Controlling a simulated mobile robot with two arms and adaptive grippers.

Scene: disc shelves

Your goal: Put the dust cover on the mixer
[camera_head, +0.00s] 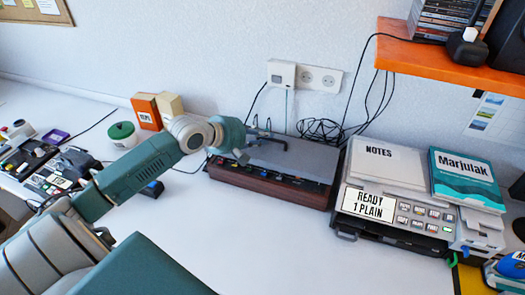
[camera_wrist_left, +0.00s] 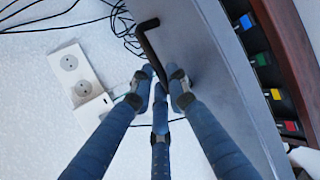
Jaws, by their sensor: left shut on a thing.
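The mixer (camera_head: 268,186) is a long, low box with a dark red-brown front, standing on the white desk near the wall. A flat grey cover (camera_head: 297,157) with a black bent handle lies over most of its top. Coloured controls show along the front strip, also in the left wrist view (camera_wrist_left: 262,59). My left gripper (camera_head: 241,152) is at the cover's left end. In the left wrist view, its fingers (camera_wrist_left: 160,85) are shut on the black handle (camera_wrist_left: 149,42) beside the grey cover (camera_wrist_left: 212,60). I cannot tell whether the cover rests fully on the mixer.
A printer (camera_head: 388,205) with papers and a teal book (camera_head: 466,180) stands close to the mixer's right. An orange shelf (camera_head: 440,65) overhangs the back right. Black cables (camera_head: 322,129) lie behind the mixer. A green-lidded tub (camera_head: 122,134) and small boxes stand left. The desk in front is clear.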

